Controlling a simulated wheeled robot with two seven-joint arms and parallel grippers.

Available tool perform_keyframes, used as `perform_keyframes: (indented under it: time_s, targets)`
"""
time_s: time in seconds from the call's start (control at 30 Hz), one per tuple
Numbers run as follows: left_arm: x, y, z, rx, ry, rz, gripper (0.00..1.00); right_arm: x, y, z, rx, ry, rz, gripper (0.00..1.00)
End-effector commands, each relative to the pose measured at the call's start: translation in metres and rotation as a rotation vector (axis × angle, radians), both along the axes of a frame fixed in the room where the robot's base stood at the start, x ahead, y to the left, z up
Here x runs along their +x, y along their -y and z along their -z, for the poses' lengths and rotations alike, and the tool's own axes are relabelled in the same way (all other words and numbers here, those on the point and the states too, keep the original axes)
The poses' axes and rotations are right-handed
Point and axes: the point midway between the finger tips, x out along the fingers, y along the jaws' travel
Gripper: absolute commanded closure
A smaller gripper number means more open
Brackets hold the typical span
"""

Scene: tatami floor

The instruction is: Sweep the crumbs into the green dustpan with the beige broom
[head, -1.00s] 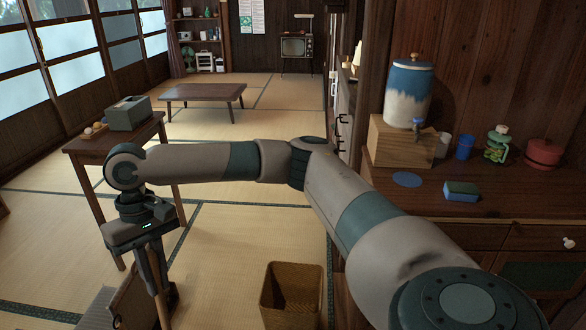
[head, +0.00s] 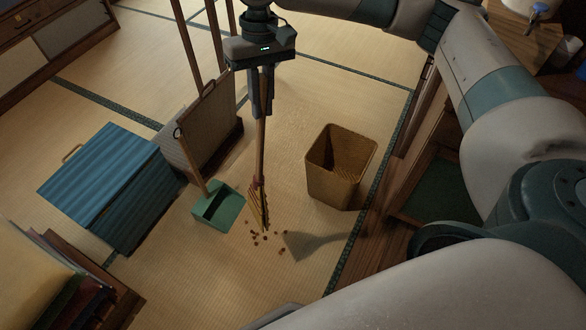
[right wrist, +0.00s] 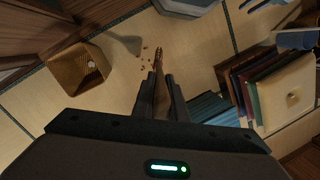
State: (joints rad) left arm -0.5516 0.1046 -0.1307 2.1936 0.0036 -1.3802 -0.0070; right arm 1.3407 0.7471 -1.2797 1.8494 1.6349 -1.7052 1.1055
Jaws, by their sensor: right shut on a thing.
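My right gripper (head: 262,112) is shut on the wooden handle of the beige broom (head: 261,207), which hangs nearly upright below it in the head view. The broom's bristles are down at the floor, right beside the small brown crumbs (head: 267,239). The green dustpan (head: 217,208) lies on the tatami just left of the bristles, apart from them, with a thin wooden handle rising from it. In the right wrist view, the broom (right wrist: 158,60) shows beyond the fingers with the crumbs (right wrist: 145,66) on its left. My left gripper is out of view.
A square wicker bin (head: 340,165) stands right of the broom. A blue ribbed box (head: 105,180) and a flat bag-like case (head: 205,130) stand left of the dustpan. Stacked books or cushions (head: 50,285) are at lower left. Tatami in front of the crumbs is clear.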

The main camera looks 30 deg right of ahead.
Motion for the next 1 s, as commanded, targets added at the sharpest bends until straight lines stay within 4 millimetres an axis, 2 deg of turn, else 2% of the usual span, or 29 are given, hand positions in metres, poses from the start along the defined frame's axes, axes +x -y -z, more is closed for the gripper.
perform_keyframes:
  time_s: [0.27, 0.47, 0.77, 1.0]
  targets:
    - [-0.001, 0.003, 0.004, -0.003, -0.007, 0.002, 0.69, 0.005, -0.002, 0.001, 0.001, -0.001, -0.034, 1.0]
    - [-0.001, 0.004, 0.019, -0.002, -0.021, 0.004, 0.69, 0.021, -0.006, 0.01, 0.002, -0.003, -0.164, 1.0]
    - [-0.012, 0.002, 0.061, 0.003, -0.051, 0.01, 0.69, 0.054, -0.01, 0.048, 0.002, -0.008, -0.527, 1.0]
    - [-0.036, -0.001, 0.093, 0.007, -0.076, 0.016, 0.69, 0.066, -0.006, 0.089, 0.003, -0.007, -0.859, 1.0]
